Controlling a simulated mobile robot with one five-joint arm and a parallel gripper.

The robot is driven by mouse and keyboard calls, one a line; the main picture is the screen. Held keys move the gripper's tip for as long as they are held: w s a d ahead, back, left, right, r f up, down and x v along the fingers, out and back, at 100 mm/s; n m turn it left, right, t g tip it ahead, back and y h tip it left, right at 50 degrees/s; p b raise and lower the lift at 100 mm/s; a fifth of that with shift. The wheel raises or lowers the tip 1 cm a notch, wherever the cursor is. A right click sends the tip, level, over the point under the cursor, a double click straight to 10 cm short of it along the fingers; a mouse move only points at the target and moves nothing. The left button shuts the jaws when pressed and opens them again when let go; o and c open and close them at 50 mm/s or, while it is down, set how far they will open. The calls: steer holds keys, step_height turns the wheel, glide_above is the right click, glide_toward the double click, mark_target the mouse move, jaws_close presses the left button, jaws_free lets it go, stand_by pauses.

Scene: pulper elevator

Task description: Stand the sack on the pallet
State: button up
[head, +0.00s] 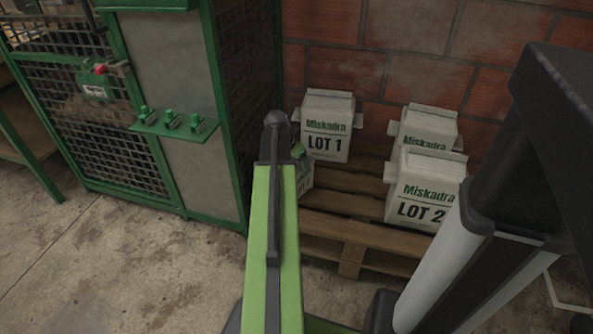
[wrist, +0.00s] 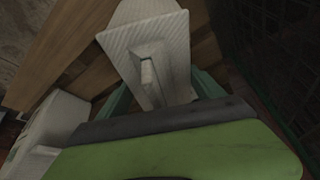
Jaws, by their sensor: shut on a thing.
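My gripper (head: 299,153) is mostly hidden behind my arm in the head view. In the wrist view my gripper (wrist: 165,92) has its green fingers on either side of a pale sack (wrist: 140,35), shut on it. The same sack (head: 307,180) shows only as a sliver right of my arm in the head view. It is over the front left part of the wooden pallet (head: 352,236). I cannot tell whether its base touches the boards. The pallet's planks (wrist: 62,50) also show in the wrist view.
A white LOT 1 sack (head: 328,128) stands at the pallet's back left. A LOT 2 sack (head: 423,195) stands at the front right, with another sack (head: 428,124) behind it. A green mesh cabinet (head: 172,90) is close on the left. A brick wall (head: 400,45) is behind.

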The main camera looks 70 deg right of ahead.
steer(key=shift+f, duration=0.9)
steer(key=o, duration=2.1)
